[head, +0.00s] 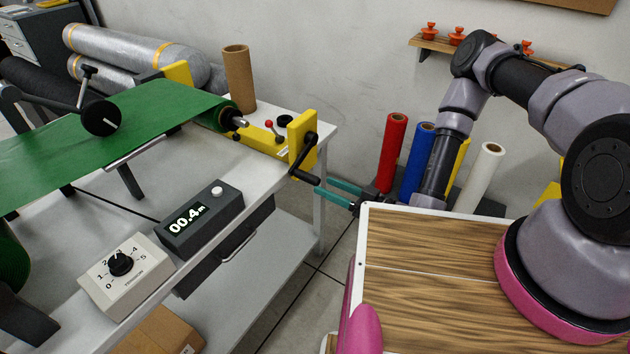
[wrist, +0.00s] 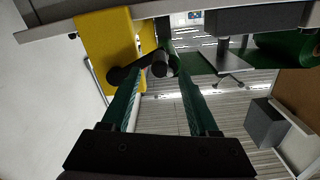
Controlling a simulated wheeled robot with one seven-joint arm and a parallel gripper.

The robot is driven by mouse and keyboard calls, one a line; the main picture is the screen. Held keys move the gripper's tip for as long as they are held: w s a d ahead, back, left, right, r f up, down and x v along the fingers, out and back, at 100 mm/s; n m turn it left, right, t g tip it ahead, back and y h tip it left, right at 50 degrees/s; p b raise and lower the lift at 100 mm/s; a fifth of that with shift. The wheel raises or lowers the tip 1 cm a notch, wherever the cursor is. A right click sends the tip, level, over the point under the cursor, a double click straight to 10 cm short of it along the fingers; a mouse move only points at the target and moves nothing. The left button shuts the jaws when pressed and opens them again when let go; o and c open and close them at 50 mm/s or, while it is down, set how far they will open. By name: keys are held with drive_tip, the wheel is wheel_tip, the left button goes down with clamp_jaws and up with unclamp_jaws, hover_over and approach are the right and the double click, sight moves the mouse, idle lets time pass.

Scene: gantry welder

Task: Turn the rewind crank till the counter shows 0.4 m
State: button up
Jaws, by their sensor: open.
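The black rewind crank (head: 309,143) is mounted on a yellow bracket (head: 298,131) at the right end of the table, its arm pointing down to a black handle (head: 304,177). The counter (head: 188,218) reads 00.4 m. My gripper (head: 322,187) has teal fingers that are apart, with the tips close to the handle's free end. In the wrist view the crank handle (wrist: 160,66) shows end-on between the fingertips of my gripper (wrist: 161,78). I cannot tell whether either finger touches it. The green web (head: 140,118) runs to a roll (head: 221,115) beside the bracket.
A tension box (head: 125,274) with a dial stands in front of the counter. A red-knobbed lever (head: 270,127) is left of the bracket. A cardboard tube (head: 239,78) stands at the table's back. Red (head: 393,150) and blue (head: 417,160) rolls stand behind my gripper.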

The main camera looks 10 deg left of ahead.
drive_tip(key=v, duration=0.4)
drive_tip(key=shift+r, duration=0.1)
idle(0.3)
